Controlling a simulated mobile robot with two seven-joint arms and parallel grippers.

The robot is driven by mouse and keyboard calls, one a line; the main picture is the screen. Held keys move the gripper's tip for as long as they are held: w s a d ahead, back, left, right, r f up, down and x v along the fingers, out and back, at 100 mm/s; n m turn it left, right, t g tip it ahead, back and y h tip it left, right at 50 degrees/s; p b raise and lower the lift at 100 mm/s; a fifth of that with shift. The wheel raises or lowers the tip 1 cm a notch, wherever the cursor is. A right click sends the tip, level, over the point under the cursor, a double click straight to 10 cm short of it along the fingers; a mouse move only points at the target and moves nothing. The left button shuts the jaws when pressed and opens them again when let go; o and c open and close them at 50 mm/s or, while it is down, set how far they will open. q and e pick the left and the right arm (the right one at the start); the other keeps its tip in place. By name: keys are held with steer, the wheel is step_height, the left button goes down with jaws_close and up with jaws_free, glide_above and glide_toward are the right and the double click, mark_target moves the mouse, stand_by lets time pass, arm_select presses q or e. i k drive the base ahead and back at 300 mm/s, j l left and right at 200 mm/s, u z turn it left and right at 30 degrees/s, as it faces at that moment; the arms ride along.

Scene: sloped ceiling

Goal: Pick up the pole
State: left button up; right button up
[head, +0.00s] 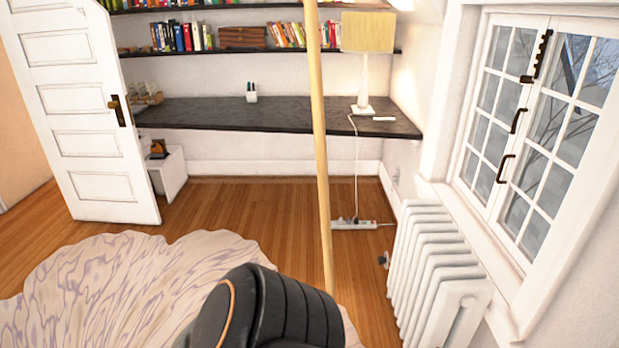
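The pole (320,140) is long, thin and pale wood-coloured. It stands nearly upright in the middle of the head view, leaning slightly, its top running out of the picture. Its lower end is hidden behind a dark, rounded, ribbed part at the bottom centre, which looks like a link of my own arm. Neither gripper shows, so I cannot see any contact with the pole.
A white radiator (432,265) stands at the right below the window (545,125). A dark desk (215,114) with a lamp (366,60) runs along the back wall. An open white door (85,110) is at the left. A power strip (350,224) lies near the pole.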

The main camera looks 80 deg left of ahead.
mark_target(311, 6)
steer(key=u, duration=2.4)
